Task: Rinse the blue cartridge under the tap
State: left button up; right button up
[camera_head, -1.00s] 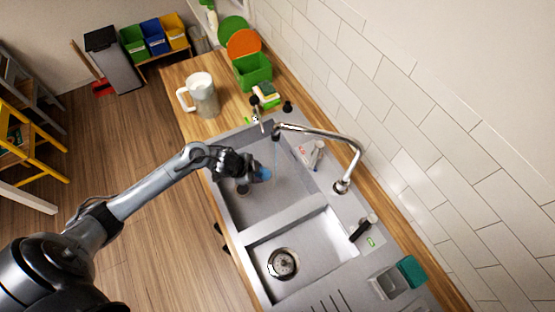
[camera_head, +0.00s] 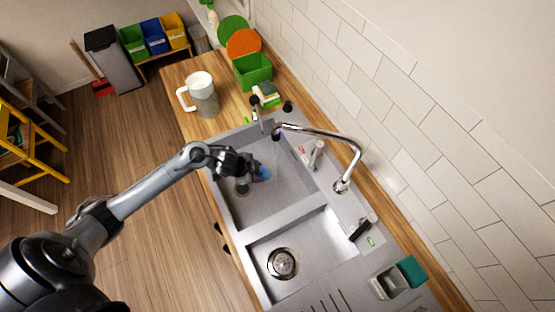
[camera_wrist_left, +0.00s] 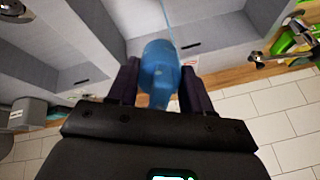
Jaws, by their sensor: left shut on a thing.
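The blue cartridge (camera_head: 263,172) is held in my left gripper (camera_head: 252,170), over the upper basin of the sink (camera_head: 279,207) in the head view. In the left wrist view the cartridge (camera_wrist_left: 160,70) is a translucent blue piece between the two dark fingers of the gripper (camera_wrist_left: 158,92). The chrome tap (camera_head: 335,137) arches over the basin, with its spout end near the basin's far side. My right gripper is not in view.
A jug (camera_head: 203,95) stands on the wooden counter left of the sink. A green bin (camera_head: 252,72) and sponges (camera_head: 266,95) are behind it. A white tube (camera_head: 317,153) lies beside the tap. A second basin with a drain (camera_head: 282,263) is empty.

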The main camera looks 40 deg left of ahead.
pick_arm(q)
jog(key=shift+r, duration=0.1)
jog(key=shift+s+a+r+p, duration=0.1)
jog(key=shift+s+r+p, duration=0.35)
jog(key=shift+p, duration=0.2)
jog(key=s+r+p, duration=0.1)
jog(key=s+p, duration=0.1)
jog(key=s+a+r+p, duration=0.1)
jog(key=s+r+p, duration=0.1)
jog(key=shift+p, duration=0.3)
dwell(0.5)
